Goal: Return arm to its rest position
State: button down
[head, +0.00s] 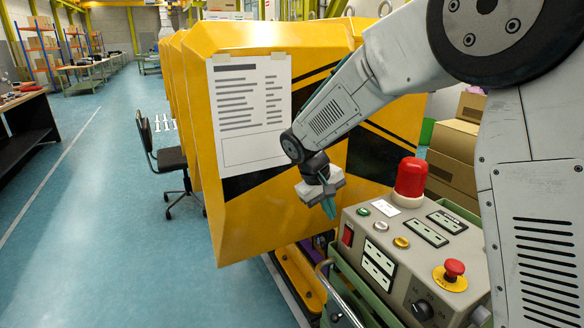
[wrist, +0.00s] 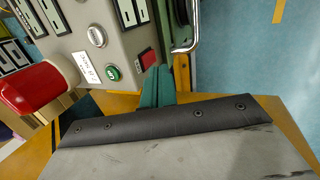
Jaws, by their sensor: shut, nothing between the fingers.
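My white arm reaches in from the right in the head view and bends down to my gripper (head: 329,208). The gripper hangs in front of the yellow gate panel (head: 236,215), just left of the grey control box (head: 400,235). Its teal fingers are together with nothing between them. They also show in the wrist view (wrist: 158,85), pointing toward the control box (wrist: 112,45) near its red switch (wrist: 147,59) and green button (wrist: 113,73). I cannot tell whether the fingers touch the box.
A red lamp (head: 410,180) and a red emergency button (head: 454,269) stand up from the box. A metal handle (head: 335,290) is at its left. A black chair (head: 165,155) stands left of the panel. Cardboard boxes (head: 455,140) are behind. The blue floor (head: 90,240) at left is clear.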

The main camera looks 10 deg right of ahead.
jog(key=s+d+r+m+y, duration=0.1)
jog(key=s+d+r, duration=0.2)
jog(key=s, duration=0.8)
jog(key=s+d+r+m+y, duration=0.1)
jog(key=s+d+r, duration=0.2)
jog(key=s, duration=0.9)
jog(key=s+d+r+m+y, duration=0.2)
jog(key=s+d+r, duration=0.1)
jog(key=s, duration=0.8)
jog(key=shift+s+r+t, duration=0.35)
jog(key=shift+r+t, duration=0.05)
jog(key=shift+r, duration=0.3)
